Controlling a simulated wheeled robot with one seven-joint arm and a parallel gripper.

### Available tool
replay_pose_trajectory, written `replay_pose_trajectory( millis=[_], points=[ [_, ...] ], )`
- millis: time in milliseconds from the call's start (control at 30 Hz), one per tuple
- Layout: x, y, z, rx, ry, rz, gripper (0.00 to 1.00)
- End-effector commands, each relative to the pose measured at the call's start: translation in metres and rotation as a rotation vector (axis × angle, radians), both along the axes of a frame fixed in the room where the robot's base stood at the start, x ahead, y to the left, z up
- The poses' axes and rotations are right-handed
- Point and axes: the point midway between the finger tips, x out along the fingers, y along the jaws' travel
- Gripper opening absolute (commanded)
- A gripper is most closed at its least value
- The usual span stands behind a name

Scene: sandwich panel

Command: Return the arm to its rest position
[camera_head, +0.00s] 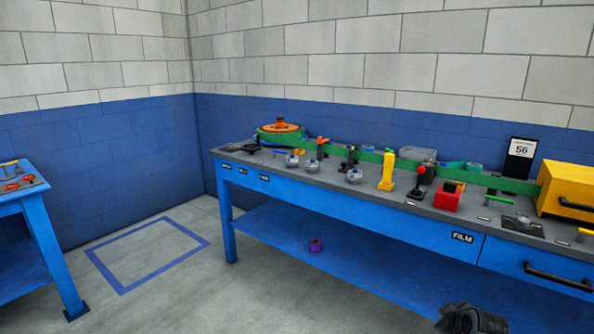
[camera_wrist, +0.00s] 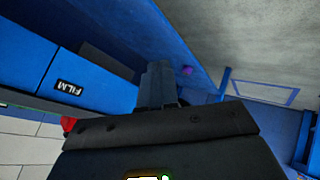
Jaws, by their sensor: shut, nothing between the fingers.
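My gripper (camera_wrist: 158,84) shows in the wrist view as dark fingers closed together, with nothing between them. It hangs in front of the blue workbench (camera_wrist: 30,62), and the drawer labelled FILM (camera_wrist: 95,98) is to its left in that view. In the head view a dark piece of my arm (camera_head: 472,319) shows at the bottom edge, right of centre, in front of the bench's lower shelf. The rest of the arm is out of the picture.
The bench top (camera_head: 318,178) carries several tools, a yellow box (camera_head: 568,188) and a green strip. A purple roll (camera_head: 315,245) lies low by the bench shelf. Another blue table (camera_head: 40,225) stands at left. The floor between, with a blue taped square (camera_head: 122,291), is clear.

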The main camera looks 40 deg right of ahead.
Motion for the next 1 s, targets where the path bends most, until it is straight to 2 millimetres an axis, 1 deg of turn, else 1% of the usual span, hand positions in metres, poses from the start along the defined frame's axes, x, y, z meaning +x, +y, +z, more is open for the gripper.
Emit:
replay_pose_trajectory(
  millis=[33,67,100,167,200,267,300,333,400,467,500,567,600,667,700,767,800,867,900,967,1000],
  points=[
    [-0.003,0.03,-0.01,-0.001,-0.013,0.012,0.0],
    [-0.005,0.044,-0.013,-0.003,-0.023,0.016,0.0],
    [-0.008,0.064,-0.017,-0.005,-0.04,0.021,0.0],
    [-0.013,0.092,-0.021,-0.009,-0.065,0.029,0.0],
    [-0.018,0.11,-0.022,-0.01,-0.083,0.036,0.0],
    [-0.025,0.138,-0.023,-0.009,-0.111,0.047,0.0],
    [-0.031,0.156,-0.023,-0.008,-0.13,0.056,0.0],
    [-0.036,0.17,-0.022,-0.006,-0.145,0.063,0.0],
    [-0.048,0.2,-0.018,-0.001,-0.181,0.081,0.0],
    [-0.059,0.225,-0.014,0.007,-0.21,0.097,0.0],
    [-0.068,0.241,-0.009,0.014,-0.232,0.107,0.0],
    [-0.08,0.264,-0.001,0.026,-0.265,0.125,0.0],
    [-0.089,0.279,0.005,0.036,-0.288,0.137,0.0],
    [-0.102,0.3,0.015,0.053,-0.322,0.155,0.0],
    [-0.112,0.314,0.023,0.065,-0.343,0.168,0.0],
    [-0.126,0.333,0.037,0.085,-0.377,0.187,0.0],
    [-0.136,0.345,0.046,0.1,-0.399,0.201,0.0],
    [-0.15,0.362,0.062,0.127,-0.432,0.221,0.0],
    [-0.16,0.372,0.073,0.145,-0.454,0.234,0.0],
    [-0.174,0.387,0.09,0.176,-0.485,0.254,0.0],
    [-0.183,0.396,0.103,0.197,-0.507,0.268,0.0]
  ],
)
